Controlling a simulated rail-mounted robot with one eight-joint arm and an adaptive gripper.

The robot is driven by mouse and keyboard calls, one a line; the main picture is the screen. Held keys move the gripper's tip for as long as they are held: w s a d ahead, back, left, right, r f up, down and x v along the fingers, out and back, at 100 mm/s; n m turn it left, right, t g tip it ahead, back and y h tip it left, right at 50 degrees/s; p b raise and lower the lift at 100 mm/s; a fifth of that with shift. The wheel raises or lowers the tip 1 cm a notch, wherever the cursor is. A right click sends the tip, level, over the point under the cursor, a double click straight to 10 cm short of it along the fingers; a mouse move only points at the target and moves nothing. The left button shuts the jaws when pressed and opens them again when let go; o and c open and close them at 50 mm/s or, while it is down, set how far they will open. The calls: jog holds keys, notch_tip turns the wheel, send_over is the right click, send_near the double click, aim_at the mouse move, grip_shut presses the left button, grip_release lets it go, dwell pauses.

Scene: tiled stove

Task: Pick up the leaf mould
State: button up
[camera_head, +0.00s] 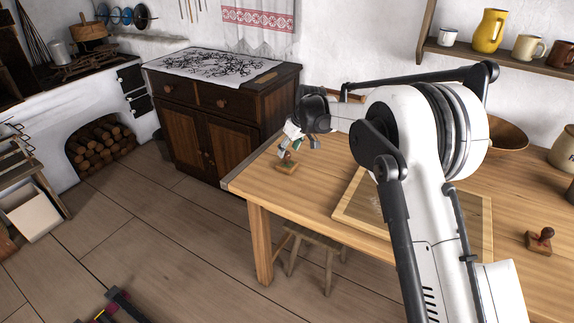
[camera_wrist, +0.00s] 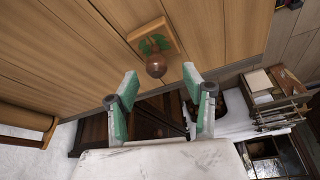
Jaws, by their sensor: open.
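The leaf mould is a small square wooden block with a brown round knob and a green leaf mark around the knob's base. In the wrist view the leaf mould (camera_wrist: 153,46) lies on the planks just beyond my fingertips, with its knob pointing towards the gap between them. In the head view the leaf mould (camera_head: 287,165) sits near the left end of the wooden table (camera_head: 310,197). My gripper (camera_head: 298,147) is just above it, open and empty; in the wrist view the green-padded fingers (camera_wrist: 160,80) stand apart, not touching the knob.
A second stamp-like block (camera_head: 540,240) with a dark knob is at the table's right. A framed wooden board (camera_head: 345,214) lies mid-table, partly hidden by my arm. A wooden bowl (camera_head: 505,138) stands behind. A dark cabinet (camera_head: 215,130) adjoins the table's left end.

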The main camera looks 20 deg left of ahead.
aim_at(289, 153)
jog(key=x, duration=0.5)
jog(key=shift+w+d+f, duration=0.1)
jog(key=shift+w+d, duration=0.05)
jog(key=shift+d, duration=0.05)
grip_shut()
